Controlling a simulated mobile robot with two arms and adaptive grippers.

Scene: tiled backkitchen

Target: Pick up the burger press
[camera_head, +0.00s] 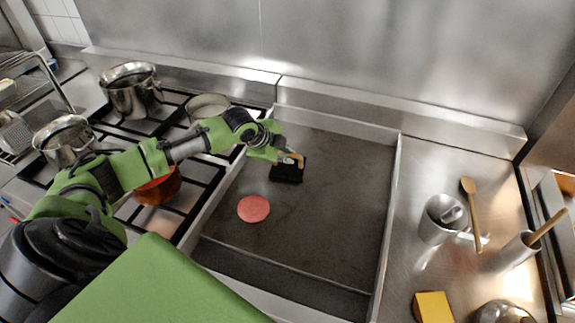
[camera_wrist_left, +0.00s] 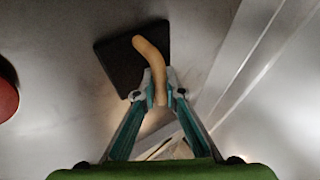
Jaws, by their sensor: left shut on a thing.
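The burger press (camera_head: 286,172) is a black square plate with a curved tan wooden handle. It is over the griddle (camera_head: 330,215), towards its back left; I cannot tell whether the plate touches the griddle surface. In the left wrist view the dark plate (camera_wrist_left: 122,62) lies behind the handle (camera_wrist_left: 152,58). My left gripper (camera_head: 284,158) is shut on the handle, with its fingertips (camera_wrist_left: 160,92) on either side of it. Part of the handle is hidden by the fingers in the head view. My right gripper is not in view.
A pink round patty (camera_head: 253,209) lies on the griddle, in front and left of the press. Pots (camera_head: 133,95) and an orange pan (camera_head: 158,188) stand on the stove at left. A metal cup (camera_head: 440,218), wooden spoon (camera_head: 473,205) and yellow sponge (camera_head: 433,307) are at right.

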